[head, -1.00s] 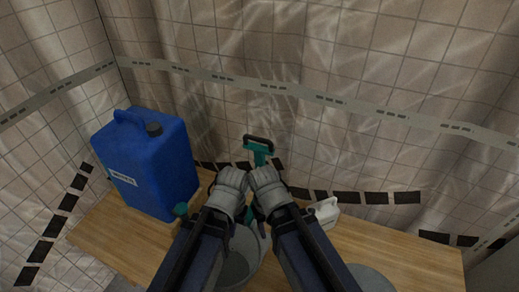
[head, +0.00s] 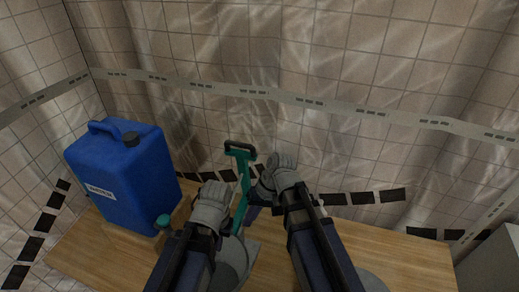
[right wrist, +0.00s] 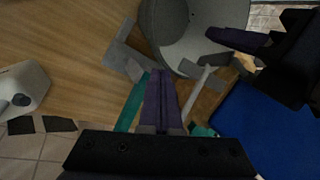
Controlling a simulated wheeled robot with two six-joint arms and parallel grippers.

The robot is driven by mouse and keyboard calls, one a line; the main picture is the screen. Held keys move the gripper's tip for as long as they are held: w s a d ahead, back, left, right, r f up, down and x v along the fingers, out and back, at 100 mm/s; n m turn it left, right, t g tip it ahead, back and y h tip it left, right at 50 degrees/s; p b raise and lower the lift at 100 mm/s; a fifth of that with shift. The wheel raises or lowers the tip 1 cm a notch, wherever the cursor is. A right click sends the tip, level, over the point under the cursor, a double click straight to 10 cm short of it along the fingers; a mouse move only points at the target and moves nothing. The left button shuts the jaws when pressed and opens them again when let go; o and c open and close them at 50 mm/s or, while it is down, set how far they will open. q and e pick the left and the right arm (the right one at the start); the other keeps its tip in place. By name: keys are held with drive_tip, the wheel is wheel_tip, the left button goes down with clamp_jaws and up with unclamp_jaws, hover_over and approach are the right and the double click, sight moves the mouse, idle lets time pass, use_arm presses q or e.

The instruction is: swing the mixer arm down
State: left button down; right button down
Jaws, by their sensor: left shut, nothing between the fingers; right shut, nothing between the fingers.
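The mixer arm (head: 240,182) is a teal bar standing raised, with a black-edged handle (head: 240,148) at its top. The grey mixer bowl (head: 232,262) is below it, partly hidden by my left arm. In the right wrist view the bowl (right wrist: 190,45) and part of the teal bar (right wrist: 130,105) show. My left gripper (head: 212,205) is shut and empty, just left of the mixer arm. My right gripper (head: 266,190) is shut and empty, just right of the arm; its purple fingers (right wrist: 160,95) pass close to the teal bar. Contact cannot be told.
A blue jug (head: 115,175) stands at the left of the wooden table (head: 350,245). A small white item (right wrist: 22,88) shows in the right wrist view. A tiled, curtain-like wall closes the back. The right of the table has free room.

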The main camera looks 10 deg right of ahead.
drive_tip(key=w+d+r+m+t+y+b, duration=0.1)
drive_tip(key=w+d+r+m+y, duration=0.15)
drive_tip(key=w, duration=0.25)
drive_tip(key=w+d+r+m+t+y+b, duration=0.1)
drive_tip(key=w+d+r+t+y+b, duration=0.15)
drive_tip(key=w+y, duration=0.2)
drive_tip(key=w+d+r+m+t+y, duration=0.1)
drive_tip(key=w+d+r+t+y, duration=0.1)
drive_tip(key=d+r, duration=0.3)
drive_tip(key=w+d+r+m+t+y+b, duration=0.1)
drive_tip(key=w+d+r+t+y, duration=0.1)
drive_tip(key=w+d+r, duration=0.2)
drive_tip(key=d+r, duration=0.1)
drive_tip(key=d, duration=0.2)
drive_tip(key=shift+w+d+y, duration=0.3)
drive_tip(key=shift+d+y, duration=0.1)
drive_tip(key=shift+a+m+t, duration=0.1)
drive_tip(key=shift+m+t, duration=0.15)
drive_tip(key=a, duration=1.1)
drive_tip(key=shift+w+a, duration=0.25)
drive_tip(key=shift+w, duration=0.1)
